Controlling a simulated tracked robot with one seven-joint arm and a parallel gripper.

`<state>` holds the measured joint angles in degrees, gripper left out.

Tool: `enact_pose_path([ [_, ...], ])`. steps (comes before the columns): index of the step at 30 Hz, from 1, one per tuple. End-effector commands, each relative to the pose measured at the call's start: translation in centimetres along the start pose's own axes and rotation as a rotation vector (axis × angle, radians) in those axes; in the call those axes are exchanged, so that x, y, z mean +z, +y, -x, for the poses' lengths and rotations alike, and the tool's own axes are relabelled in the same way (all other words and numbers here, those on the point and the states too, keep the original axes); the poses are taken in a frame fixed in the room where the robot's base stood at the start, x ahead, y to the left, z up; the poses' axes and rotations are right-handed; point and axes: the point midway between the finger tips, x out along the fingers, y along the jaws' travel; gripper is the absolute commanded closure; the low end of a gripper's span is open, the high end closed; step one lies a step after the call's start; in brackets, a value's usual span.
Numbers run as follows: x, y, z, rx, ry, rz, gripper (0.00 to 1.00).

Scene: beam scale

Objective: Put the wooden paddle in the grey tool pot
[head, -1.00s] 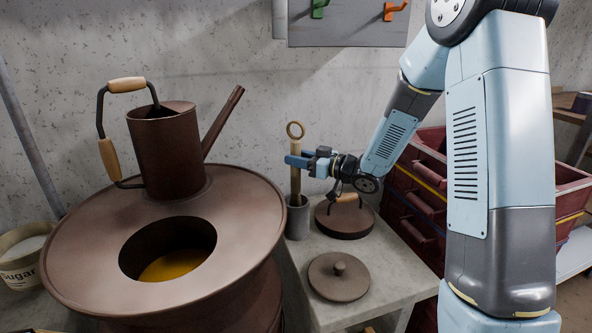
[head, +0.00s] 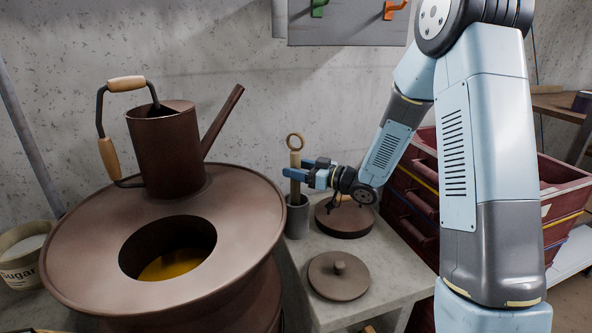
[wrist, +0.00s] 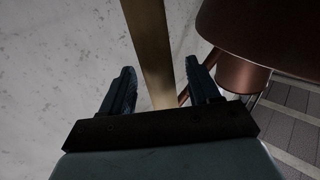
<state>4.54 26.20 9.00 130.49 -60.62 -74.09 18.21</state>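The wooden paddle (head: 295,160) stands almost upright, ring end up, with its lower end down inside the grey tool pot (head: 297,219) and hidden there. The pot stands on the grey bench beside the big brown vessel. My gripper (head: 300,168) is open, its two blue fingers apart on either side of the paddle's shaft, above the pot's rim. In the wrist view the shaft (wrist: 148,45) passes between the spread fingers (wrist: 163,88), with a clear gap at the left finger and a narrower one at the right.
The big brown vessel (head: 85,238) with a watering can (head: 168,150) on it fills the left. Two round lids, one with a handle (head: 345,222) and one with a knob (head: 338,283), lie on the bench (head: 388,270). Red crates (head: 410,215) stand to the right.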

Motion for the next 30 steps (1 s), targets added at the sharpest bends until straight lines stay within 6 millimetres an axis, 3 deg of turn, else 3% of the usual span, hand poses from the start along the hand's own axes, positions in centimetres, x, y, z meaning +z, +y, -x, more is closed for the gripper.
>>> enact_pose_path([
  [8, -0.3, 0.0, 0.0, -0.001, 0.000, 0.001, 0.39],
  [11, -0.2, 0.0, 1.0, 0.001, -0.001, 0.000, 0.39],
  [24, -0.2, 0.0, 9.0, 0.002, 0.000, -0.001, 0.39],
  [30, -0.2, 0.0, 11.3, 0.000, 0.000, 0.001, 0.39],
])
